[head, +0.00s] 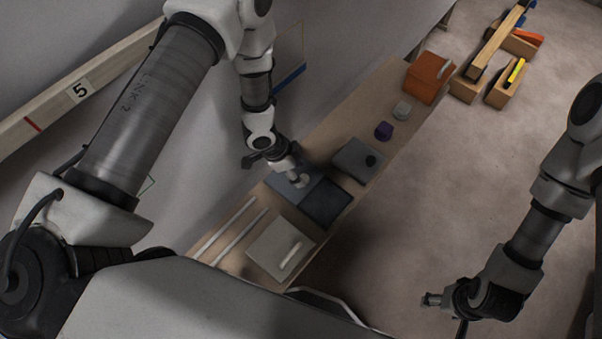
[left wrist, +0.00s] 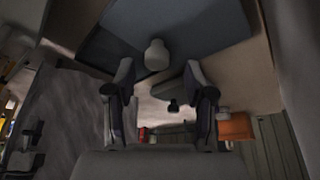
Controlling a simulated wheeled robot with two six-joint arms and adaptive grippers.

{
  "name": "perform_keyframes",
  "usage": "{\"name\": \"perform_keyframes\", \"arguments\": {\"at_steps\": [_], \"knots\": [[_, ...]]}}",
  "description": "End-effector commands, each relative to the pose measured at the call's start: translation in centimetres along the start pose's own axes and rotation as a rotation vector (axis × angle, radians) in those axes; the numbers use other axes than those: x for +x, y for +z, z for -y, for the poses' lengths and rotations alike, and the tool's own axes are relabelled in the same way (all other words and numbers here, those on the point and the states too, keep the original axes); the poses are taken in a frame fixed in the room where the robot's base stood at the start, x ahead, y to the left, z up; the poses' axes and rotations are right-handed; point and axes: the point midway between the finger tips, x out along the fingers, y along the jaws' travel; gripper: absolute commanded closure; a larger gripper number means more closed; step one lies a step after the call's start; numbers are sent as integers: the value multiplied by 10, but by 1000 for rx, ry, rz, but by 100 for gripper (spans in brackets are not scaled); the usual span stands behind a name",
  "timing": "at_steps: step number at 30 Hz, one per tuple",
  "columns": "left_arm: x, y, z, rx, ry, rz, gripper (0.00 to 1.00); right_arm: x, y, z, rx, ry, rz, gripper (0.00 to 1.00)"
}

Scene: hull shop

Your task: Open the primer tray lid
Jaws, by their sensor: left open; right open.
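A flat blue-grey tray lies on the bench, with a lighter lid panel (head: 283,186) beside a darker section (head: 326,204). I cannot tell whether the darker section is an opening or a surface. A pale knob (head: 303,181) stands on the lighter panel; it also shows in the left wrist view (left wrist: 156,55). My left gripper (head: 290,174) is open just above the panel, close to the knob. In the left wrist view its fingers (left wrist: 162,88) are apart and empty, with the knob beyond their tips. My right gripper (head: 430,299) is open and empty, away from the bench over the floor.
A pale board with a white handle (head: 276,252) and two rods lie on the near bench. A grey box with a dark knob (head: 352,158), a purple piece (head: 383,131), a pale cylinder (head: 402,110) and an orange box (head: 424,80) stand farther along. A wall borders the left side.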

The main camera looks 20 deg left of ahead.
Motion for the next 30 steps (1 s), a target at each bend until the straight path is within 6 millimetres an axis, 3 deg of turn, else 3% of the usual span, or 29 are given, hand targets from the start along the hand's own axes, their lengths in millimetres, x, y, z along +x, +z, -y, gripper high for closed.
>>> {"name": "perform_keyframes", "arguments": {"at_steps": [3,9,30], "knots": [[-26,0,1,-3,-2,-3,46,0,0,0,0,0,0,32],[-49,2,1,-2,1,-1,46,0,0,0,0,0,0,32],[-50,2,0,-1,2,-1,46,0,0,0,0,0,0,32]]}}
